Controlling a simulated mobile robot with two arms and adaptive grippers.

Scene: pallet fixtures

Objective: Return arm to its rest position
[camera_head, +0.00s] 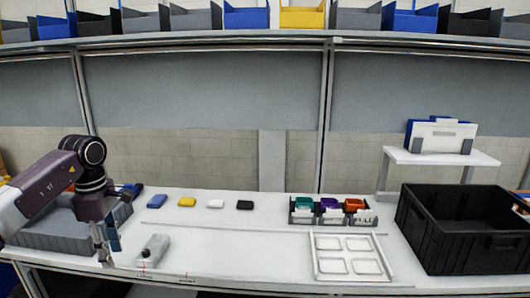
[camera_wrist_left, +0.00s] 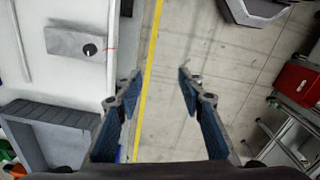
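My left arm (camera_head: 50,190) comes in from the left in the head view, over the grey bin at the table's left end. My left gripper (camera_head: 107,245) points down near the table's front left edge. In the left wrist view the left gripper (camera_wrist_left: 160,82) is open, with its two blue-padded fingers apart and nothing between them. Below it show the table's front edge and the floor. My right arm and gripper are in neither view.
A grey block with a dark knob (camera_head: 153,251) lies right of the gripper; the grey bin (camera_head: 60,241) is below the arm. Small coloured blocks (camera_head: 187,202), a white tray (camera_head: 348,273) and a black crate (camera_head: 418,235) stand further right.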

